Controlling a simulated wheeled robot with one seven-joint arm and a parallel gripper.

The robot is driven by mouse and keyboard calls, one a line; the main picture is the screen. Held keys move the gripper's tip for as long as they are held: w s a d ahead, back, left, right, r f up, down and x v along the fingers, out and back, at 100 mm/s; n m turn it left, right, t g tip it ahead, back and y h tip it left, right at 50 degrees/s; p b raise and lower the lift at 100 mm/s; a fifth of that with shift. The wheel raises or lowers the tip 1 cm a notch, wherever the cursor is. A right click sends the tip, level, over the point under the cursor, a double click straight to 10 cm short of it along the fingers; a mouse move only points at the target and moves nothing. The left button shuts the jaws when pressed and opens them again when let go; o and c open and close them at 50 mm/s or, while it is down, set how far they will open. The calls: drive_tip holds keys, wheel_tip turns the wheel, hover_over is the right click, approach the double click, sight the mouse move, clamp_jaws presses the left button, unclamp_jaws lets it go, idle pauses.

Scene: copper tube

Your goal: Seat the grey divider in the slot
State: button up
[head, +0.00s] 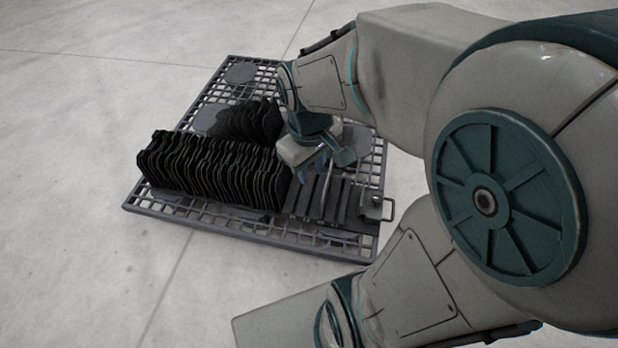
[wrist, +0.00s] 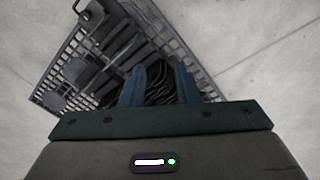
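My gripper (head: 322,166) hangs over the right part of a dark grid pallet. In the wrist view my gripper (wrist: 160,84) has its two fingers spread, with no held part visible between them. A slotted holder (head: 325,200) with several upright slats and a metal handle lies just below and to the right of the fingers. A long row of dark wavy plates (head: 213,170) stands left of it. They also show in the wrist view (wrist: 160,90), beyond and between the fingers. I cannot tell which plate or slat is the grey divider. My gripper hides part of the holder.
The grid pallet (head: 335,243) lies on a pale concrete floor (head: 70,200). A shorter group of dark plates (head: 250,121) stands behind the long row. Flat round discs (head: 241,73) show on the pallet's back part. The floor around the pallet is clear.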

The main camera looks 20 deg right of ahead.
drive_tip(key=s+m, duration=0.1)
drive_tip(key=s+a+m, duration=0.1)
drive_tip(key=s, duration=0.1)
drive_tip(key=s+a+m, duration=0.1)
drive_tip(key=m, duration=0.1)
drive_tip(key=shift+s+r+y, duration=0.15)
drive_tip(key=shift+r+y, duration=0.15)
drive_tip(key=shift+r, duration=0.1)
drive_tip(key=shift+r, duration=0.1)
wheel_tip(320, 180, up, 34)
drive_tip(key=t+p, duration=0.2)
drive_tip(key=p, duration=2.9)
drive_tip(key=shift+d, duration=0.3)
